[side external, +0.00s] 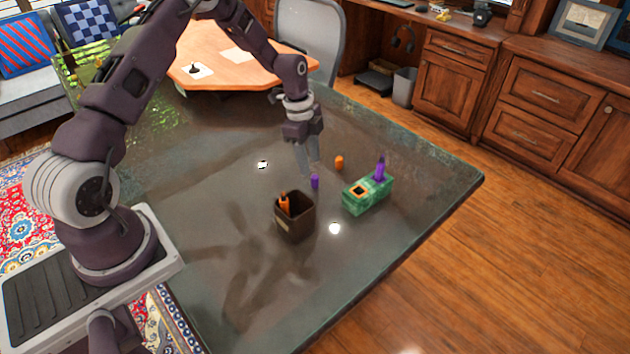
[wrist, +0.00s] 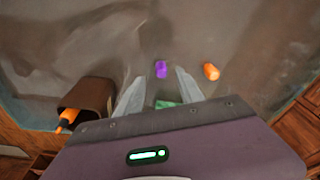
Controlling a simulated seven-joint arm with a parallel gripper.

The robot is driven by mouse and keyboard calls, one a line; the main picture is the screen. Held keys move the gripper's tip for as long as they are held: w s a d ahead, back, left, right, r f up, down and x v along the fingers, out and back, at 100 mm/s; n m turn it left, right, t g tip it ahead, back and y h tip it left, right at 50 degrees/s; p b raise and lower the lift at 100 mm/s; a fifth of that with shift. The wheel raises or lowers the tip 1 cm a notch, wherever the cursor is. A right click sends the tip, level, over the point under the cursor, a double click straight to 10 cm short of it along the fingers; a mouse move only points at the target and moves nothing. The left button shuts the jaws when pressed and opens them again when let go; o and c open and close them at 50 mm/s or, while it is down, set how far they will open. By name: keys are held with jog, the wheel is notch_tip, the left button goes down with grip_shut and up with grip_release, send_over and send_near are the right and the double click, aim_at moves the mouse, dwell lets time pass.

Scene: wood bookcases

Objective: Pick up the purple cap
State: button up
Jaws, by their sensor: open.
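The purple cap (side external: 315,182) is a small cylinder standing on the dark table, between the brown cup and the orange cap. In the wrist view the purple cap (wrist: 161,69) lies just beyond and between the fingertips. My gripper (side external: 309,172) points down close to the cap in the side view, and its two fingers (wrist: 157,80) are spread with nothing between them. Whether a finger touches the cap I cannot tell.
An orange cap (side external: 339,162) stands to the right of the purple one. A brown cup (side external: 296,222) holds an orange marker (side external: 284,203). A green block (side external: 367,200) with an orange-rimmed opening holds a purple marker (side external: 380,170). The table's left area is mostly clear.

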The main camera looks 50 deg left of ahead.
aim_at(315, 177)
jog(key=f, duration=0.2)
jog(key=d+f, duration=0.1)
jog(key=f, duration=0.3)
jog(key=shift+w+d, duration=0.15)
jog(key=shift+w, duration=0.2)
grip_shut()
